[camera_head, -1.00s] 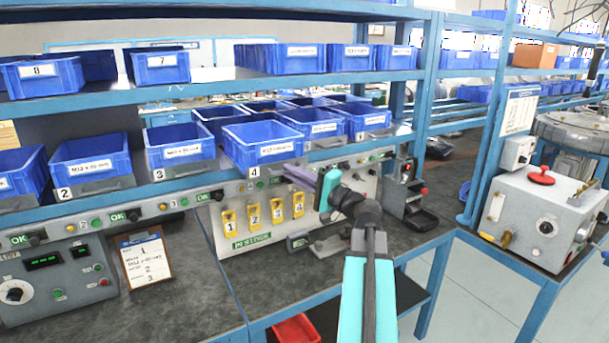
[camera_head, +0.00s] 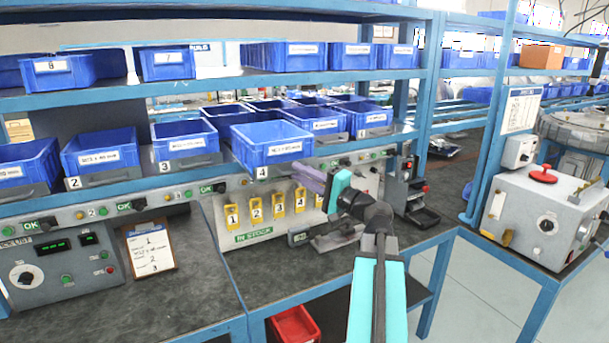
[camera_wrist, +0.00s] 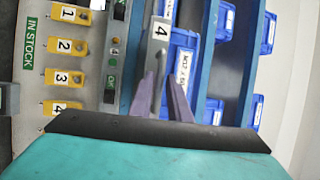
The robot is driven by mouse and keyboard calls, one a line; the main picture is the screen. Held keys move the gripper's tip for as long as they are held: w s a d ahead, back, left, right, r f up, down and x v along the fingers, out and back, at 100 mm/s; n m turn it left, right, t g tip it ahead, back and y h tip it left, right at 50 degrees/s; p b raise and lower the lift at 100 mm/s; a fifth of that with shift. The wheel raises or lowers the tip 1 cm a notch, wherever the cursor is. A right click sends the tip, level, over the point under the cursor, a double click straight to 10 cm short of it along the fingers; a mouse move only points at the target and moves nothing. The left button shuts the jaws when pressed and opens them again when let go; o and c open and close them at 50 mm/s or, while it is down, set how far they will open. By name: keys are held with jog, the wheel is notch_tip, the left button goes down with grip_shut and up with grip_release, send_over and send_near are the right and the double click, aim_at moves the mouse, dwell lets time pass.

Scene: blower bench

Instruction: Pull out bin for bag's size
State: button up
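The blue bin at number 4 (camera_head: 270,145) stands farther forward than its neighbours in the head view, its front jutting over the shelf edge. Its white label also shows in the wrist view, on the bin (camera_wrist: 181,62), beside the grey plate marked 4. My gripper (camera_head: 310,178) is just below and right of that bin's front, its purple fingers apart. Bin 3 (camera_head: 186,145) and bin 2 (camera_head: 100,157) sit to the left. No bag is identifiable.
Yellow numbered tags (camera_head: 277,206) hang on the "IN STOCK" panel below bin 4. A clipboard (camera_head: 149,251) leans on the bench at left. More blue bins fill the upper shelf. A grey machine with a red knob (camera_head: 543,176) stands right. A red bin (camera_head: 294,326) is below the bench.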

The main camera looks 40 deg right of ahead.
jog(key=shift+o, duration=0.9)
jog(key=shift+d, duration=0.1)
jog(key=b+v, duration=0.6)
jog(key=v, duration=0.7)
jog(key=shift+s+f, duration=0.25)
jog(key=shift+s, duration=0.1)
